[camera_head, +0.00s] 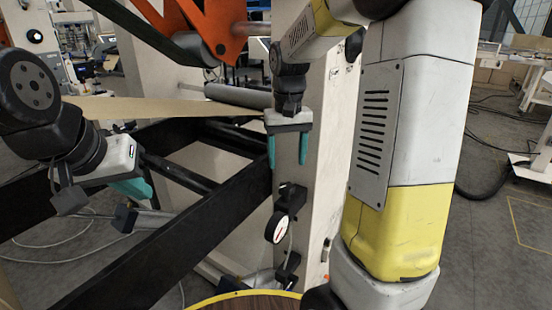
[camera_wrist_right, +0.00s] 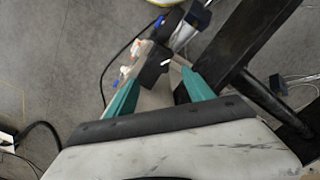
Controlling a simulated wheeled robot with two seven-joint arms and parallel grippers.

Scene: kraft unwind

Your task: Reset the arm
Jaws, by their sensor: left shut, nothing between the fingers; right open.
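My left gripper (camera_head: 137,190) hangs at the left of the head view, beside the black frame rails. Its teal fingers are together and hold nothing visible. My right gripper (camera_head: 287,150) points down in front of the pale machine column, at the middle of the head view. Its teal fingers are apart with nothing between them. In the right wrist view my right gripper (camera_wrist_right: 160,88) is also open, with machine parts and the floor beyond the fingertips. A large white and yellow link of my right arm fills the right of the head view.
Black frame rails (camera_head: 190,228) run diagonally below a brown paper web (camera_head: 150,108) and a grey roller (camera_head: 238,95). Open grey floor (camera_head: 495,230) lies at the right.

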